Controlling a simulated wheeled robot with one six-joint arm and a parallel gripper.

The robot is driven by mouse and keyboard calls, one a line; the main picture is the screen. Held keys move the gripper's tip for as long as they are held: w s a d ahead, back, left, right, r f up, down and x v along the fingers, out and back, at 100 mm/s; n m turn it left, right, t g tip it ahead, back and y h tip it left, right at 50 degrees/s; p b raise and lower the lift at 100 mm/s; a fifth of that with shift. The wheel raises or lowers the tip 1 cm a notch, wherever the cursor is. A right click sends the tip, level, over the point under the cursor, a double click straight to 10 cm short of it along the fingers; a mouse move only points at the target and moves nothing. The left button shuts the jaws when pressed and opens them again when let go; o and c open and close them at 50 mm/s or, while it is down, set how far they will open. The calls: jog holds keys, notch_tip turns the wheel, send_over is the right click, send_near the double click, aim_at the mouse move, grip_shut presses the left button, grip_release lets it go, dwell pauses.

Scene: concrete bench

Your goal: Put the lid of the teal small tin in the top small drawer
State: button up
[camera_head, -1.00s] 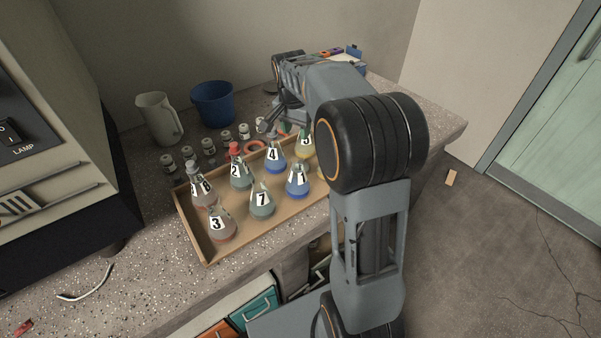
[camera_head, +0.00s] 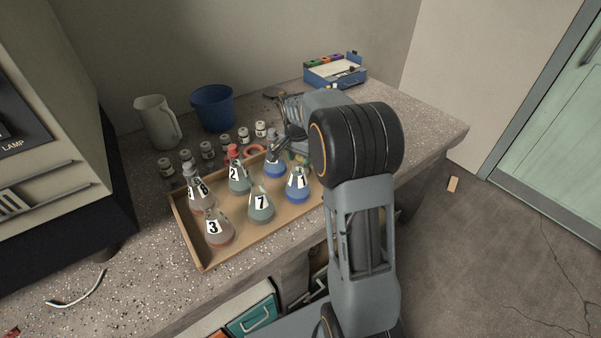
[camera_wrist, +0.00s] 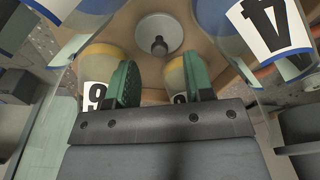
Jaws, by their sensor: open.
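In the wrist view a round grey disc with a dark central knob (camera_wrist: 158,33) lies ahead of my gripper on a tan surface; it looks like a lid, but I cannot tell whether it is the tin's. My gripper (camera_wrist: 161,80) is open, its two green-padded fingers apart with no object clearly held. Yellowish flasks show close behind the fingers. In the head view my arm largely hides the gripper at the tray's far right. I cannot make out a teal tin. A teal drawer front (camera_head: 251,319) shows below the bench; I cannot tell which is the top small drawer.
A wooden tray (camera_head: 238,253) holds several numbered flasks, crowded close together. Several small jars stand behind it. A blue bucket (camera_head: 213,107), a pitcher (camera_head: 157,124) and a blue case (camera_head: 335,73) stand at the back. The bench's right end looks clear.

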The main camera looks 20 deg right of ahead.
jog(key=f, duration=0.3)
jog(key=shift+w+d+f+b, duration=0.1)
jog(key=shift+d+b, duration=0.1)
jog(key=shift+b, duration=0.1)
jog(key=shift+c, duration=0.5)
grip_shut()
